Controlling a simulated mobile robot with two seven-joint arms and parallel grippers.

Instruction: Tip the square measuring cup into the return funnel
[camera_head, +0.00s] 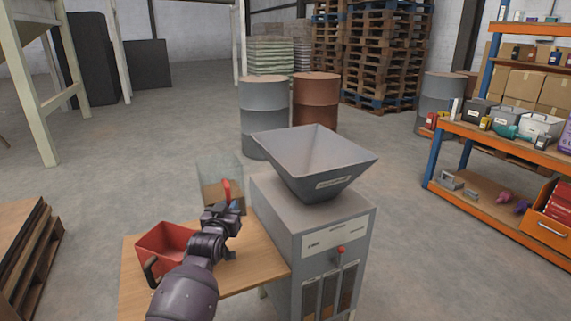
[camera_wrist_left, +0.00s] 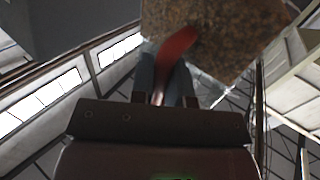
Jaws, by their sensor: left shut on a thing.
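The square measuring cup (camera_head: 219,168) is clear-walled with a red handle (camera_head: 227,189) and brown grains in its lower part. It is near upright, above the far end of the wooden table and left of the funnel. My left gripper (camera_head: 226,207) is shut on the red handle. In the left wrist view the two fingers (camera_wrist_left: 166,80) flank the handle, and the cup with speckled brown grains (camera_wrist_left: 215,35) fills the top. The return funnel (camera_head: 310,150) is a wide grey square hopper on a grey machine, its visible inside bare. My right gripper is not in view.
A red container with a black handle (camera_head: 166,242) stands on the wooden table (camera_head: 255,265), beside my left arm. The grey machine (camera_head: 315,235) adjoins the table's right side. Drums (camera_head: 315,102) stand behind, an orange shelf (camera_head: 480,150) at right. Pallets (camera_head: 28,235) lie at left.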

